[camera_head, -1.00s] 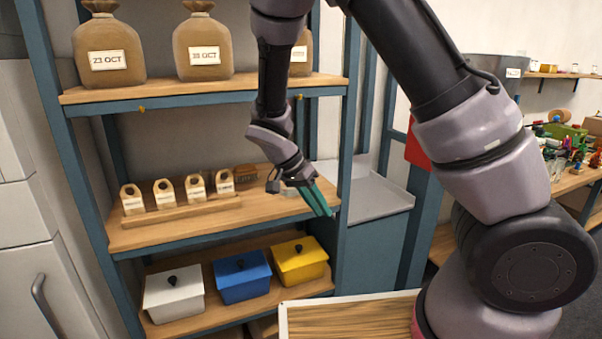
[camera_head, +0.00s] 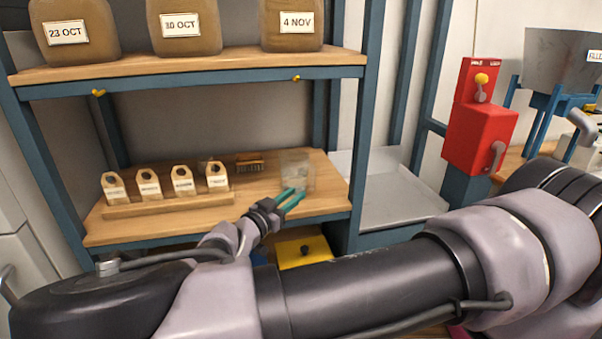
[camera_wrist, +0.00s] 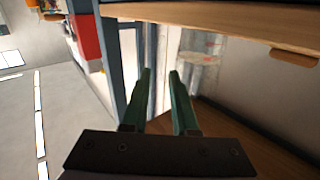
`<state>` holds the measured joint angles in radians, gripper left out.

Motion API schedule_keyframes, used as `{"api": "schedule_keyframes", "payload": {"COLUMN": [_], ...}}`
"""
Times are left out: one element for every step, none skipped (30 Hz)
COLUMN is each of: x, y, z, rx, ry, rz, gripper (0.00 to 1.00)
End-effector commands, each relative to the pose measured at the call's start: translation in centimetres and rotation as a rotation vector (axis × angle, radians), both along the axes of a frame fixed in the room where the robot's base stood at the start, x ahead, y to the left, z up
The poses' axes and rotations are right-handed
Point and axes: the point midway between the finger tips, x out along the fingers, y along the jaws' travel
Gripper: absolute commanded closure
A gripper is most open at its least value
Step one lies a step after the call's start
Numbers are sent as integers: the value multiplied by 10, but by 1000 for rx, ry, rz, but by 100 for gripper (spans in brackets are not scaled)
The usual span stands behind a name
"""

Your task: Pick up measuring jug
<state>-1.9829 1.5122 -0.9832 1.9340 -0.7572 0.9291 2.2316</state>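The measuring jug (camera_head: 297,167) is a clear, see-through vessel standing on the right part of the middle wooden shelf. My gripper (camera_head: 291,199) is in front of it at about the height of its lower part, with green fingers pointing toward it. In the wrist view the two green fingers of my gripper (camera_wrist: 160,82) are apart with nothing between them. The clear jug (camera_wrist: 205,62) shows there beyond the fingers, slightly right of the gap, with faint red marks on it. Whether the fingertips touch the jug cannot be told.
The brush (camera_head: 250,162) lies left of the jug. The upper shelf (camera_head: 190,75) holds labelled sacks. A blue shelf post (camera_head: 365,130) stands right of the jug. A yellow box (camera_head: 302,248) is below.

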Motion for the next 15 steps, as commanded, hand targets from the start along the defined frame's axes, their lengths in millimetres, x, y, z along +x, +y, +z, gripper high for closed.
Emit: {"api": "schedule_keyframes", "payload": {"x": [8,12,18,22,26,30,32,35,37,38,40,42,45,49,55], "y": [-7,-10,-13,-16,-18,-21,-22,-23,-25,-26,-27,-29,-30,-32,-36], "z": [1,0,0,0,0,0,0,0,0,0,0,0,-1,-1,-1], "rx": [-1,-1,0,0,0,-1,0,0,0,0,0,-1,0,0,0], "ry": [-1,0,0,0,0,1,2,2,2,2,2,2,3,3,3], "rz": [-7,-7,-8,-8,-7,-7,-6,-5,-6,-6,-7,-7,-7,-8,-9], "gripper": [73,73,73,73,73,73,73,73,73,73,73,73,73,73,73]}}
